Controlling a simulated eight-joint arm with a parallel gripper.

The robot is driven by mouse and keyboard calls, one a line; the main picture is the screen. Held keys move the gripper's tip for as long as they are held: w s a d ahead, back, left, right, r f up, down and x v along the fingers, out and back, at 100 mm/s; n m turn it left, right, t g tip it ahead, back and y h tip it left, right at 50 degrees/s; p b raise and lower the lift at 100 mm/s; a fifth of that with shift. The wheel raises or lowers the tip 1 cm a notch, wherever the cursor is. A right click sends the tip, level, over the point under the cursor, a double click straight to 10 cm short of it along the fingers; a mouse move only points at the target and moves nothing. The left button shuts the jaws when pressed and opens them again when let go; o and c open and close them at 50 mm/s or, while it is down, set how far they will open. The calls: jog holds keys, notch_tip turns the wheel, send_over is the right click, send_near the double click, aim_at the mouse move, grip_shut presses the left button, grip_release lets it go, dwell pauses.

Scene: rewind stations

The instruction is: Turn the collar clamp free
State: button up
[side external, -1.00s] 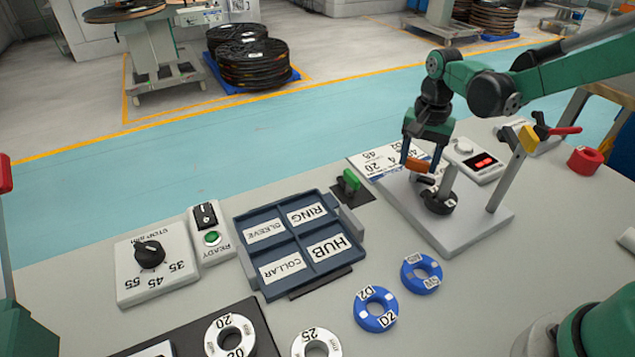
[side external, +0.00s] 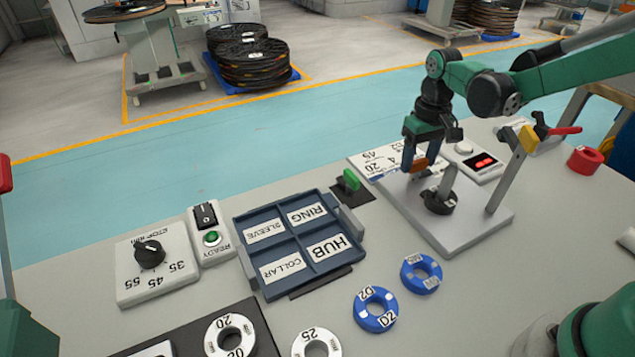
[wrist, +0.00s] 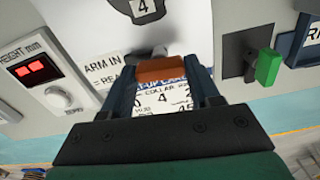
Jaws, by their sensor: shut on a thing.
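My gripper (side external: 416,165) is shut on an orange block-shaped handle (wrist: 162,72), which sits between its fingertips in the wrist view and also shows in the side view (side external: 420,164). A black collar (side external: 438,202) sits around the foot of a grey post (side external: 449,178) on a light grey base plate (side external: 462,232), just below and right of my gripper. A dark part (wrist: 145,52) lies just beyond the handle in the wrist view. Whether it joins the handle to the collar is not clear. My fingers partly hide the handle.
A printed card (side external: 385,160) lies behind the plate. A height display (side external: 484,162) stands behind right. A green lever (side external: 351,180) and blue sorting tray (side external: 240,228) are left. Blue rings (side external: 376,310) lie in front.

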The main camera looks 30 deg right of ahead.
aim_at(419, 161)
jog(key=shift+n, duration=0.6)
jog(key=o, duration=1.3)
jog(key=shift+r, duration=2.85)
